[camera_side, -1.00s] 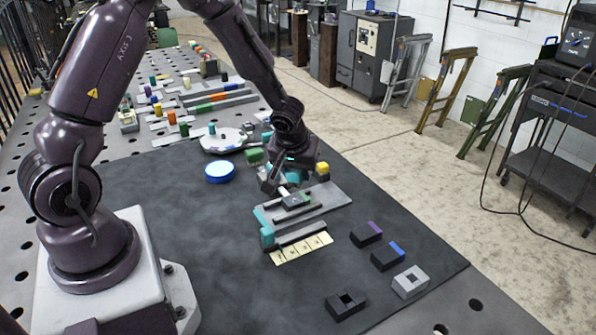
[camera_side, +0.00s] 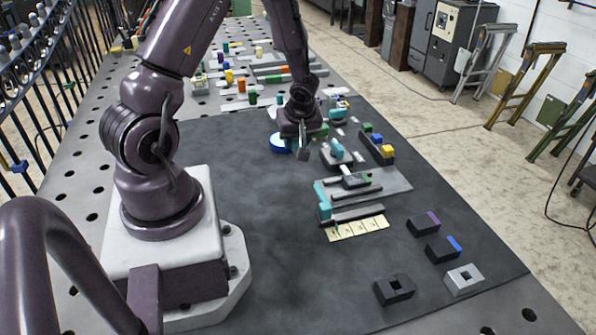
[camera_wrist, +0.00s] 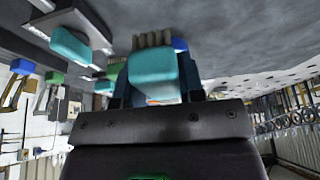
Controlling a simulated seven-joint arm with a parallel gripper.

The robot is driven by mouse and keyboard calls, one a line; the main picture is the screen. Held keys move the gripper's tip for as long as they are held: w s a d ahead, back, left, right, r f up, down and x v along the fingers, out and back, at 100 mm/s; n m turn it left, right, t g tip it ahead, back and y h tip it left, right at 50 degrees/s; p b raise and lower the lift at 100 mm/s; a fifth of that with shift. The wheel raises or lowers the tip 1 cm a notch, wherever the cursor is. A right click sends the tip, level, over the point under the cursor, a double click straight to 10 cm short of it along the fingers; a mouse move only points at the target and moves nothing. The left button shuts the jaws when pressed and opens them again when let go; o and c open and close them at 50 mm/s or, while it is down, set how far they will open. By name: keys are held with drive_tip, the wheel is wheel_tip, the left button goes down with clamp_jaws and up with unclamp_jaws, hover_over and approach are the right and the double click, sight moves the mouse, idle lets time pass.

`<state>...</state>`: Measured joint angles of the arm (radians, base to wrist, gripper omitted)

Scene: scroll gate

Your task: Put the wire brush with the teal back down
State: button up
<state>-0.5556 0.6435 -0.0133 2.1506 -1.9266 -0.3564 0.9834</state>
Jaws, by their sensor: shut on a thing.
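The wire brush with the teal back (camera_wrist: 153,72) is between my gripper's dark fingers in the wrist view, with grey-tan bristle-like ribs beyond its teal block. My gripper (camera_side: 303,152) is shut on it in the side view, pointing down over the dark mat (camera_side: 265,215). Only a small grey part shows at the fingertips there; the teal back is hidden. I cannot tell whether the brush touches the mat.
A teal-topped piece (camera_side: 337,151) stands just right of my gripper. A dark block with coloured tops (camera_side: 376,149) is farther right. A cream marked strip (camera_side: 357,228) lies before the fixture. Several small blocks, including a grey one (camera_side: 464,279), lie front right. The mat's left front is bare.

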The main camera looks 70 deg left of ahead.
sight(296, 170)
drive_tip(key=shift+f, duration=3.85)
drive_tip(key=shift+f, duration=0.2)
